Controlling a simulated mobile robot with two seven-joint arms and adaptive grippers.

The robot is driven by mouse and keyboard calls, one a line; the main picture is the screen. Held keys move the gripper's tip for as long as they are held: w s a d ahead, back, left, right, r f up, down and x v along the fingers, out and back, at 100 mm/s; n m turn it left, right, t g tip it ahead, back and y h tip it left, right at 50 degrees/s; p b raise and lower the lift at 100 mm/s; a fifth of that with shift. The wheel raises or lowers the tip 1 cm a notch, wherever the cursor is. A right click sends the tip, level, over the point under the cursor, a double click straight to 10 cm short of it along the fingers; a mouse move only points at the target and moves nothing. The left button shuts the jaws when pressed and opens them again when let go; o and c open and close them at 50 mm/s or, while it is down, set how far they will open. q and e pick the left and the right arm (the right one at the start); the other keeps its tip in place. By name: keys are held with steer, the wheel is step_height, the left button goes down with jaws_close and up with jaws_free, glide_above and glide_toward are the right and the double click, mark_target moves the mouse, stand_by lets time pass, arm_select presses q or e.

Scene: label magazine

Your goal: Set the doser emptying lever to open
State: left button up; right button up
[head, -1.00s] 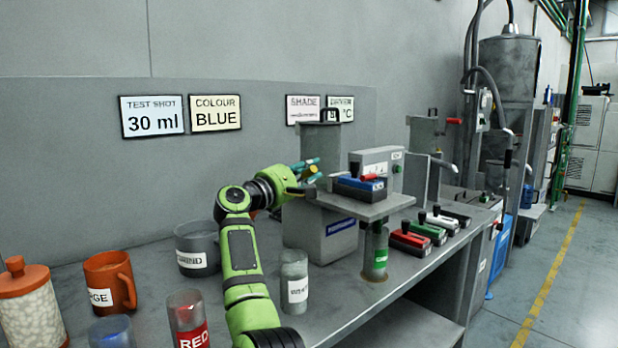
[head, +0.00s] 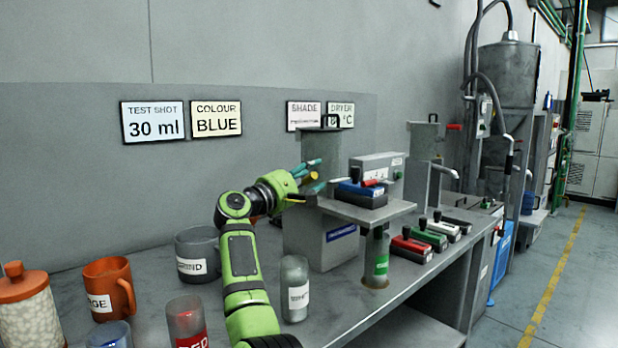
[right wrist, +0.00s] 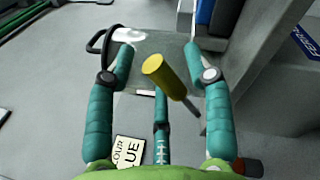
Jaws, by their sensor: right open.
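The doser (head: 325,235) is a grey box on the bench with a shelf in front. A lever with a yellow grip (right wrist: 155,65) on a thin metal rod shows in the right wrist view; I take it to be the emptying lever. In the head view its yellow end (head: 314,176) shows small at the doser's left side. My right gripper (head: 308,182) is open there. In the right wrist view its teal fingers (right wrist: 160,70) stand on both sides of the yellow grip; I cannot tell whether any finger touches it. My left gripper is not in view.
A blue block with a dark knob (head: 362,192) sits on the doser's shelf, above a clear cup (head: 376,262). Red, green and other blocks (head: 411,246) line the bench to the right. Cups and jars, including an orange mug (head: 108,288), stand at the left front.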

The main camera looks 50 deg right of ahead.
step_height(320, 180, up, 10)
stand_by(0.4)
